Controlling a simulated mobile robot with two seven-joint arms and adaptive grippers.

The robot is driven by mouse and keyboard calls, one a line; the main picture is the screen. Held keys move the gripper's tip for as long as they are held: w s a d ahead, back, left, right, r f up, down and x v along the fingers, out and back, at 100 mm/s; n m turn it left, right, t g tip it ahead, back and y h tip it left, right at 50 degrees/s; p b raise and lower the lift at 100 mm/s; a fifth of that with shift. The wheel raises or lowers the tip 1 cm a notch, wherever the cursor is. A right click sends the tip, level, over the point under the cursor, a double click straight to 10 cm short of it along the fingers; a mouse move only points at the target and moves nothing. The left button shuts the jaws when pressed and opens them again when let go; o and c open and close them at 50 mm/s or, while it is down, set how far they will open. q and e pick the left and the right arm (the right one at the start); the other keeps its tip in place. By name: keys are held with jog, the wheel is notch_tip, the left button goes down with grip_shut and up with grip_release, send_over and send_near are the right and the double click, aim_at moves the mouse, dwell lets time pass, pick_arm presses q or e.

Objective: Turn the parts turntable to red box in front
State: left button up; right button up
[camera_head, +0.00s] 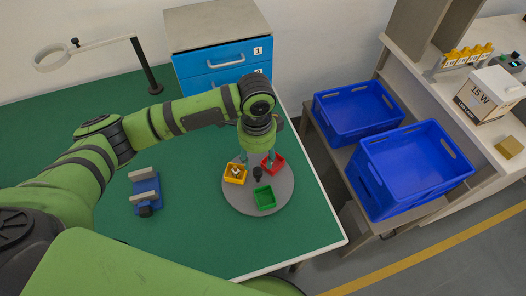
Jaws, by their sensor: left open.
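The parts turntable (236,201) is a round grey disc on the green table. It carries a red box (278,168) at its back right, a yellow box (229,179) with small parts in it at its left, and a green box (265,201) at its front. A dark knob (257,173) stands near the disc's middle. My left gripper (258,158) points down over the back of the turntable, between the yellow and red boxes. It is open, and its fingertips are close to the red box; I cannot tell whether they touch anything. My right gripper is not in view.
A blue vise-like fixture (146,193) lies on the table at left. A blue drawer unit (215,62) and a magnifier lamp (152,75) stand behind. Blue crates (418,190) stand on a lower shelf right of the table. The table's front is clear.

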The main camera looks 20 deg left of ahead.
aim_at(257, 170)
pick_arm(q)
jog(key=f, duration=0.2)
jog(key=s+f, duration=0.1)
jog(key=shift+f+p, duration=0.35)
jog(key=shift+p, duration=0.05)
jog(key=shift+w+f, duration=0.15)
jog(key=shift+f, duration=0.55)
jog(key=shift+w+f, duration=0.1)
jog(key=shift+f, duration=0.55)
grip_shut()
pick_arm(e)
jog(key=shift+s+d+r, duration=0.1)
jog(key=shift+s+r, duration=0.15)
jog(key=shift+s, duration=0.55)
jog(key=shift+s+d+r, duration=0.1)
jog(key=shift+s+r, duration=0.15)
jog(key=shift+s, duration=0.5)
